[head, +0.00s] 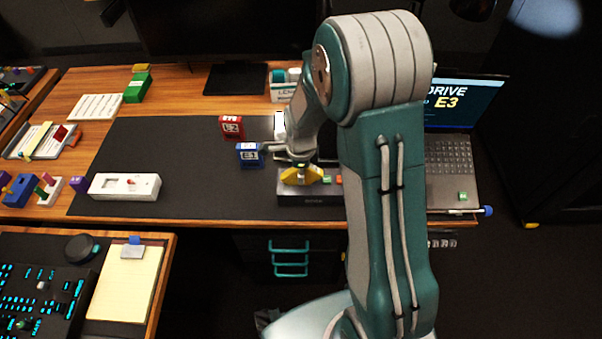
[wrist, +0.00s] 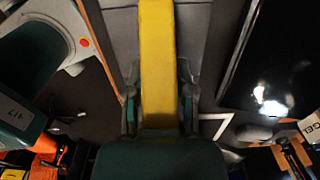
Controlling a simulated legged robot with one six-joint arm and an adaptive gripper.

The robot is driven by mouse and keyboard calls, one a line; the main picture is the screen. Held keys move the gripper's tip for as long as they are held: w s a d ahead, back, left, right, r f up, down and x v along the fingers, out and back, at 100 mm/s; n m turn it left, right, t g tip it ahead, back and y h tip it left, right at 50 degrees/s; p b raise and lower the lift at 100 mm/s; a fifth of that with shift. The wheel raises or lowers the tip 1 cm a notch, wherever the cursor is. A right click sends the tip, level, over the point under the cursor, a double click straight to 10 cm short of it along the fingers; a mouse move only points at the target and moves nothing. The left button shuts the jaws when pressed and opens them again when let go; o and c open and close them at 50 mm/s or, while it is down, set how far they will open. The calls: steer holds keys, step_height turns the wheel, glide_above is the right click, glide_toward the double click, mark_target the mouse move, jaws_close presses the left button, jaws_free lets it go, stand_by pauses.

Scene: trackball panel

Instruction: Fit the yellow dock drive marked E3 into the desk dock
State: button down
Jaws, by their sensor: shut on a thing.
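The yellow dock drive (head: 302,176) is in my gripper (head: 299,167), just above or at the desk dock (head: 308,198). I cannot tell whether it touches the dock or sits in it. Its E3 mark is not readable. In the wrist view the yellow drive (wrist: 158,60) is a long bar between the two fingers of my gripper (wrist: 160,108), which are shut on it. The dock is a dark grey box near the desk's front edge, with small red and green spots beside the drive. My arm hides part of the dock's right side.
A blue drive marked E1 (head: 250,154) and a red drive marked E2 (head: 231,126) stand left of the dock. A white box (head: 124,187) lies farther left on the dark mat (head: 180,150). A laptop (head: 452,165) at right shows E3. The mat's middle left is clear.

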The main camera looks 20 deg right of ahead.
steer(key=shift+r, duration=0.45)
step_height(320, 180, up, 2)
steer(key=shift+r, duration=0.2)
steer(key=s+r, duration=0.9)
steer(key=s, duration=0.5)
steer(key=shift+a+r, duration=0.2)
steer(key=shift+r, duration=0.1)
steer(key=w+f, duration=0.3)
steer(key=w, duration=0.1)
steer(key=w+f, duration=0.3)
steer(key=w, duration=0.1)
steer(key=w+f, duration=0.3)
steer(key=w, duration=0.2)
steer(key=shift+d, duration=0.15)
steer(key=shift+w+f, duration=0.25)
steer(key=shift+f, duration=0.7)
steer(key=shift+w+f, duration=0.25)
steer(key=shift+f, duration=0.65)
steer(key=shift+f, duration=0.15)
